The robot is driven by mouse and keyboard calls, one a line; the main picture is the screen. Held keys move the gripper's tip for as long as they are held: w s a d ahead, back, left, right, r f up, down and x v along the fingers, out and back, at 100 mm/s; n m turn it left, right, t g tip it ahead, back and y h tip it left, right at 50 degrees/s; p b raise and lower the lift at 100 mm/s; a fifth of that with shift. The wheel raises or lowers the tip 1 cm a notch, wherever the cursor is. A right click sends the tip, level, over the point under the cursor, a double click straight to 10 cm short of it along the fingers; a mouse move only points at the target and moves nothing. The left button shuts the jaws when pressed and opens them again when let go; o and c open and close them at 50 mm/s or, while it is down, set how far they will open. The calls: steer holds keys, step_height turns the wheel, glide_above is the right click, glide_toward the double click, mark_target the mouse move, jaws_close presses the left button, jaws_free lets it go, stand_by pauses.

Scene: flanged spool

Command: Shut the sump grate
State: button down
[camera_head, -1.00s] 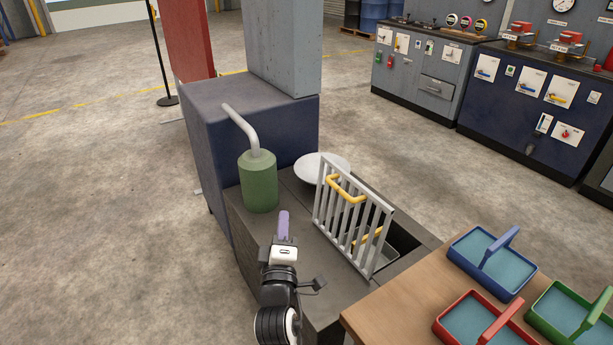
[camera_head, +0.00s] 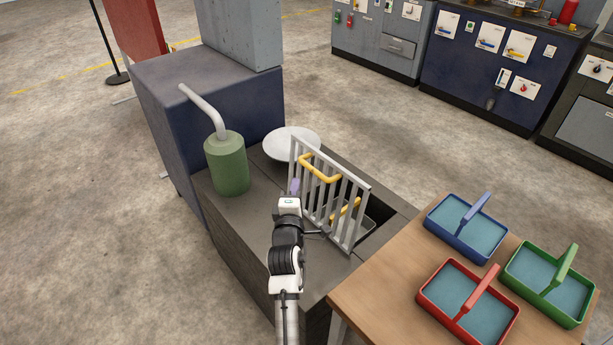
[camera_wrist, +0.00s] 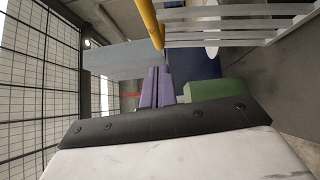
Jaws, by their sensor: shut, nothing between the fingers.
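The sump grate (camera_head: 325,190) is a panel of light grey bars with a yellow handle (camera_head: 319,170) near its top. It stands raised, nearly upright, beside the dark opening (camera_head: 382,230) in the grey bench top. My gripper (camera_head: 294,186), with purple fingers, is shut and empty at the left side of the grate. In the wrist view the purple fingers (camera_wrist: 157,88) are together, with the yellow handle (camera_wrist: 150,22) and the grate bars (camera_wrist: 230,25) just above and to the right. I cannot tell whether the fingers touch the grate.
A green canister (camera_head: 227,165) with a bent grey pipe stands left of my gripper. A white round dish (camera_head: 291,143) lies behind the grate. A wooden table (camera_head: 385,290) with blue, red and green trays is at the right. A second yellow piece (camera_head: 345,210) shows behind the bars.

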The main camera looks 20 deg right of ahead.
mark_target(307, 167)
steer(key=d, duration=0.1)
steer(key=w+d+p, duration=0.1)
steer(key=d, duration=0.1)
steer(key=shift+w+d+r, duration=0.15)
steer(key=shift+r, duration=0.1)
steer(key=shift+w+d+f+p, duration=0.1)
steer(key=shift+w+d+p, duration=0.05)
steer(key=shift+d+p, duration=0.15)
